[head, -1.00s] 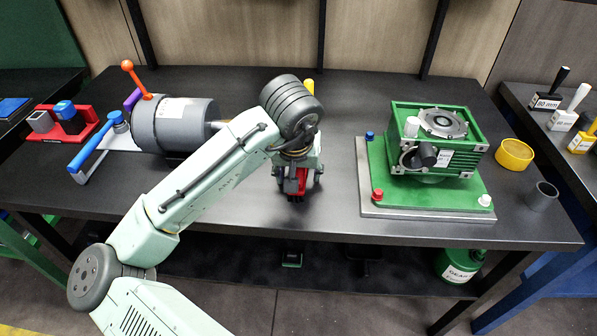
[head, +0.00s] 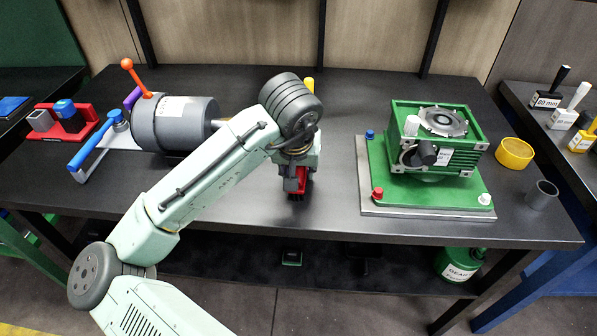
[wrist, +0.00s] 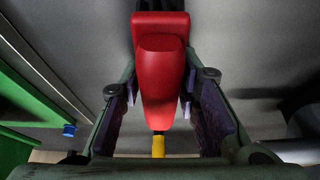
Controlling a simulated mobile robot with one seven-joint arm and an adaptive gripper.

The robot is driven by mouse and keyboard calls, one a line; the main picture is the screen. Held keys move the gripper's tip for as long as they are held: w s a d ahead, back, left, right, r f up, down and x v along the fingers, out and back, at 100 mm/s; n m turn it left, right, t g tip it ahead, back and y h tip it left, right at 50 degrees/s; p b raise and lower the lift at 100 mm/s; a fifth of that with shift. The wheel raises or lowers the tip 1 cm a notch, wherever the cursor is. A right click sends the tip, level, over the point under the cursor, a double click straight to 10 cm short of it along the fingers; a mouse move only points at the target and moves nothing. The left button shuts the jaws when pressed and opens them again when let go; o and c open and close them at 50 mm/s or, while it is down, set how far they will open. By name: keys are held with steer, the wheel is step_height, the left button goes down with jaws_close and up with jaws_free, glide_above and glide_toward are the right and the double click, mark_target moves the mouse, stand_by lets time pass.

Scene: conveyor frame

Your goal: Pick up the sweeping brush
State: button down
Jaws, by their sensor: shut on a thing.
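In the wrist view, the red body of the brush (wrist: 161,75) lies between the two fingers of my gripper (wrist: 160,98). The bristles are at the top and the yellow part at the bottom. I cannot tell whether the bristles touch the table.
A green gear unit (head: 432,150) stands on a green and grey base at right. A yellow ring (head: 514,153) and a grey cup (head: 542,195) are beyond it. A grey motor (head: 172,124) with an orange-knobbed lever and a red holder (head: 72,126) stand at left. The table front is clear.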

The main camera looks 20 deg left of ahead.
steer(key=shift+r, duration=0.1)
steer(key=shift+r, duration=0.5)
step_height(320, 180, up, 2)
steer(key=shift+r+b, duration=0.1)
steer(key=shift+b, duration=0.35)
steer(key=s+r+b, duration=0.1)
steer(key=s+b, duration=0.1)
steer(key=s, duration=1.4)
steer(key=shift+a+r, duration=0.3)
steer(key=shift+r, duration=0.05)
steer(key=c, duration=1.8)
jaws_free()
steer(key=c, duration=0.4)
